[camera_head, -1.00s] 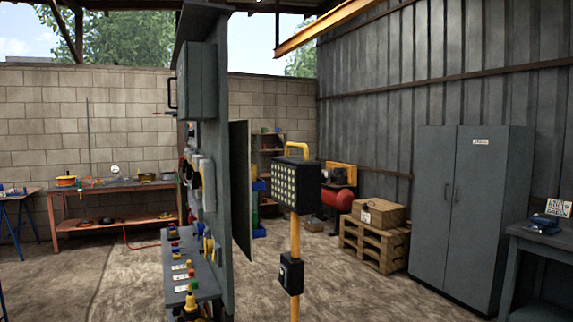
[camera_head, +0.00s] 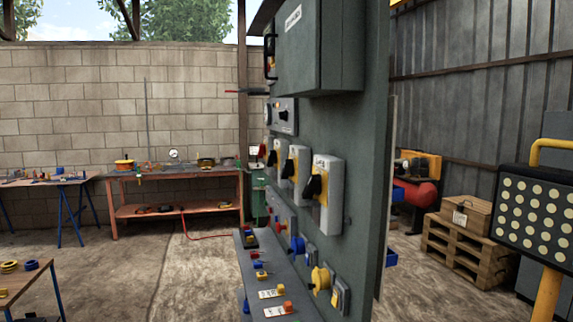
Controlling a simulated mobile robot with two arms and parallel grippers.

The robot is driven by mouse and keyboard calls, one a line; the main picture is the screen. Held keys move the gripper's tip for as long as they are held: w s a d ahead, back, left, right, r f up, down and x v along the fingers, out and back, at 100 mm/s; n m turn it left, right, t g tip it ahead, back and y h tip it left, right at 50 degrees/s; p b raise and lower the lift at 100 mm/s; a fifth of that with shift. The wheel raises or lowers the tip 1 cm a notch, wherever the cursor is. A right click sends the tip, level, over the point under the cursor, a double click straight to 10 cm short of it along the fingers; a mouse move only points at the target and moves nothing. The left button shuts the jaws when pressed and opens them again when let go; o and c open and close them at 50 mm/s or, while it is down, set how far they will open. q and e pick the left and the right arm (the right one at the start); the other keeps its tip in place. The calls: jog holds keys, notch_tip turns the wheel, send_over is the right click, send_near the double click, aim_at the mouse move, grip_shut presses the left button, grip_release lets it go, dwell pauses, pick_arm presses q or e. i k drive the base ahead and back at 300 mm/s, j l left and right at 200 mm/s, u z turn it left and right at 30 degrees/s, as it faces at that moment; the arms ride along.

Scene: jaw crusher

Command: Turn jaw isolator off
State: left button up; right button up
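A grey control panel (camera_head: 352,135) stands upright in the middle of the head view, seen at a slant. Several light-grey isolator boxes with black rotary handles on yellow plates sit in a row on it; the nearest isolator (camera_head: 328,187) has a small label at its top that I cannot read. Two more isolators, a middle one (camera_head: 297,172) and a farther one (camera_head: 280,160), sit behind it. I cannot tell which is the jaw isolator. The black handle (camera_head: 314,187) of the nearest one looks tilted. Neither gripper is in view.
A sloping shelf (camera_head: 262,282) with buttons and tags juts from the panel's lower part. A yellow-posted lamp (camera_head: 536,215) stands at the right. Pallets with a box (camera_head: 462,216) are behind. An orange workbench (camera_head: 180,173) stands by the back wall. Open floor lies left of the panel.

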aim_at(272, 159)
jog(key=i+j+z, duration=1.05)
jog(key=j, duration=0.2)
jog(key=k, duration=0.1)
